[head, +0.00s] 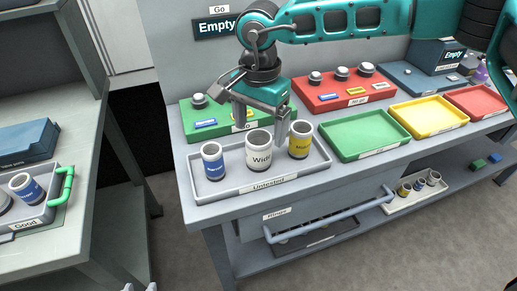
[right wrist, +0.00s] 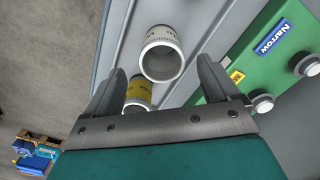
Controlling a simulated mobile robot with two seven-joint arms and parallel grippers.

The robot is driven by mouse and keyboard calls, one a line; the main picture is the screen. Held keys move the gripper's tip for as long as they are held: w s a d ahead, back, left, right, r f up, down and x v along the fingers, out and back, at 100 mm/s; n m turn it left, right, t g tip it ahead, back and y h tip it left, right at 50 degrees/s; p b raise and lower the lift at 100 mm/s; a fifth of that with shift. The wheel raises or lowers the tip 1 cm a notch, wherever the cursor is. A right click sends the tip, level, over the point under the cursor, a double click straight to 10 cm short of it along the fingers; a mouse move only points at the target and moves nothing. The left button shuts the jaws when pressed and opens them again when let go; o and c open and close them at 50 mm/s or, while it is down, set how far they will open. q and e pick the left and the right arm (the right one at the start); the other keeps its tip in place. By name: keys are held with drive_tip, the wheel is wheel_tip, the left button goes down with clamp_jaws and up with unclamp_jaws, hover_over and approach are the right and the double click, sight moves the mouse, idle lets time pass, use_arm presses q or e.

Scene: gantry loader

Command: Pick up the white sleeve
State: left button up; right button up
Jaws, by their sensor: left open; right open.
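The white sleeve (head: 259,153), marked "Wide", stands upright in the grey tray (head: 240,188) between a blue sleeve (head: 213,163) and a yellow sleeve (head: 300,143). My right gripper (head: 260,118) is open above the white sleeve, its fingers on either side of the sleeve's top. In the right wrist view the white sleeve (right wrist: 162,55) shows open end toward me, in the gap beyond the fingertips, with the yellow sleeve (right wrist: 138,92) partly hidden by a finger. Only the tips of my left gripper (head: 140,287) show at the bottom edge of the head view, apart and empty.
Green (head: 170,120) and red (head: 347,98) holders with grey knobs stand behind the tray. Empty green (head: 365,140), yellow (head: 430,116) and red (head: 478,100) trays lie to the right. A tray with a green handle (head: 67,185) and another blue sleeve (head: 27,188) sits on the left table.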

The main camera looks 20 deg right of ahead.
drive_tip(key=shift+w+f, duration=0.1)
drive_tip(key=shift+f, duration=3.1)
drive_tip(key=shift+c, duration=0.3)
drive_tip(key=c, duration=1.4)
drive_tip(key=shift+r, duration=0.1)
drive_tip(key=shift+r, duration=0.1)
wheel_tip(320, 180, up, 20)
drive_tip(key=shift+p, duration=0.35)
drive_tip(key=shift+r+p, duration=1.65)
drive_tip(key=shift+r, duration=0.5)
